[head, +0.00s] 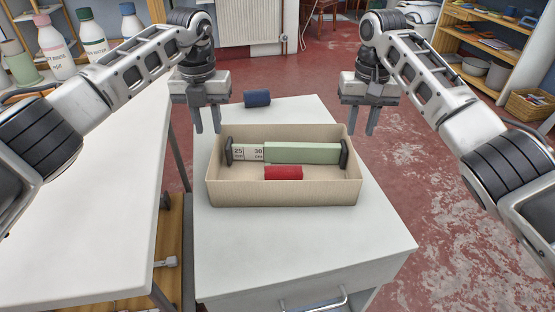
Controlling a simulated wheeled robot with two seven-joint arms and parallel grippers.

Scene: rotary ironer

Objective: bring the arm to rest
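My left gripper (208,128) hangs above the left rear edge of the box, fingers pointing down with a gap between them and nothing in it. My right gripper (362,130) hangs by the right rear side of the box, also pointing down, open and empty. The beige box (285,195) stands on the white cabinet top. In it lie a green and white bar (300,153) with black ends and printed numbers, and a red rolled piece (283,173) in front of the bar. Neither gripper appears to touch anything.
A dark blue rolled piece (257,98) lies on the cabinet top (300,240) behind the box. A white table (85,220) is at the left, with several bottles (92,35) at its back. Shelves (490,45) stand at the far right. The cabinet's front area is clear.

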